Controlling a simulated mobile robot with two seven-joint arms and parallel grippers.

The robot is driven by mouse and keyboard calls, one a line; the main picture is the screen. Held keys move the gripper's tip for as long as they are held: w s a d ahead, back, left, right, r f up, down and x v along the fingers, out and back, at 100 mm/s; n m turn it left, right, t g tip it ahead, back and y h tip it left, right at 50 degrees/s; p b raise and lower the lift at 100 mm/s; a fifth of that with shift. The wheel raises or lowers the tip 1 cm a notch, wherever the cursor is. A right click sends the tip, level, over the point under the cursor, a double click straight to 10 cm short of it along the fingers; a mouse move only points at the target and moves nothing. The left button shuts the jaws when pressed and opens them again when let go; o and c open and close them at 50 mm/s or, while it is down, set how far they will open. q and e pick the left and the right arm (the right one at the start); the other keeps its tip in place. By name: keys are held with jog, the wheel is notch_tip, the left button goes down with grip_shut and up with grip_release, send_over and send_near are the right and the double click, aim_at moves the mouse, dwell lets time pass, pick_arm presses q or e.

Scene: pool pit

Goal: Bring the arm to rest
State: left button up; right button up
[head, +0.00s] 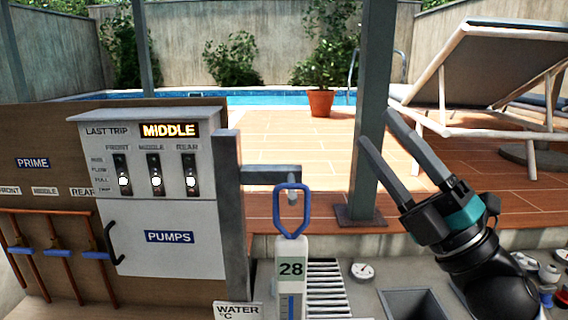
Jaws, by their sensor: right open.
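My right gripper (378,128) is in the head view at the right, on a black arm with a teal band. Its two long grey fingers point up and to the left, spread apart, with nothing between them. It is in front of the grey post and to the right of the blue-handled gauge. My left gripper does not show in this view.
A pump panel (150,235) with switches stands at left, its display reading MIDDLE. A gauge marked 28 with a blue loop handle (291,210) stands centre front. A grey post (370,80) rises behind my gripper. A grey bin (414,303) and small dial (363,271) sit below.

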jog(key=w+d+f+m+g+h, duration=0.1)
jog(key=d+f+m+h, duration=0.3)
jog(key=f+m+h, duration=0.8)
jog(key=w+d+f+m+g+h, duration=0.1)
jog(key=d+f+m+h, duration=0.3)
jog(key=f+m+h, duration=0.55)
jog(key=s+a+f+m+g+y, duration=0.25)
jog(key=s+f+g, duration=0.45)
jog(key=s+f, duration=0.45)
jog(key=s+a+f+m+g+y, duration=0.1)
jog(key=s+a+f+m+g, duration=0.15)
jog(key=s+f+g, duration=0.65)
jog(key=s+f+t+b, duration=0.1)
jog(key=s+f+b, duration=0.15)
jog(key=f, duration=1.35)
jog(key=s+f+t+b, duration=0.1)
jog(key=f+b, duration=0.2)
jog(key=f, duration=1.3)
jog(key=s+d+f+g+b, duration=0.1)
jog(key=s+d+f+b, duration=0.2)
jog(key=s+f, duration=1.2)
notch_tip(320, 180, down, 4)
jog(key=shift+s+d+r+g+h+b, duration=0.2)
jog(key=shift+s+r+g+h+b, duration=0.1)
jog(key=shift+b, duration=0.9)
